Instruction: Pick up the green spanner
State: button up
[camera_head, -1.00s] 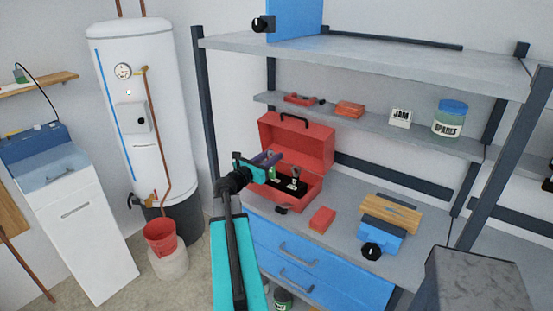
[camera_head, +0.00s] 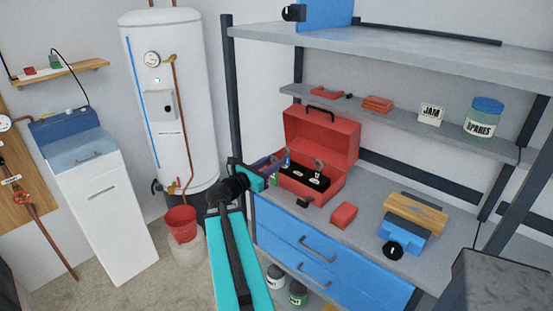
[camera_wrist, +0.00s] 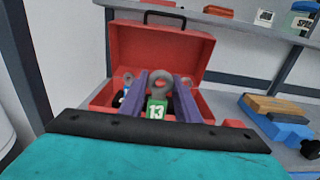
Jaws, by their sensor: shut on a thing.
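The green spanner (camera_wrist: 157,108) is marked 13 and has a grey ring end. In the wrist view it is upright between the two purple fingers of my gripper (camera_wrist: 160,88), which are shut on it. In the head view my gripper (camera_head: 266,169) is at the left front of the open red toolbox (camera_head: 331,133), with a bit of the spanner's green (camera_head: 274,181) showing below the fingers. The spanner's lower end is hidden in the wrist view. Other ring-ended tools stand in the toolbox's black insert (camera_head: 297,184).
The toolbox stands on a grey worktop (camera_head: 364,218) above blue drawers. A red box (camera_head: 343,215) and a blue vice-like tool with a wooden block (camera_head: 415,213) are to its right. A shelf (camera_head: 407,121) runs above. A white boiler (camera_head: 172,110) stands left.

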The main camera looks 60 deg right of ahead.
jog(key=shift+w+a+p, duration=0.15)
jog(key=shift+a+p, duration=0.45)
dwell(0.4)
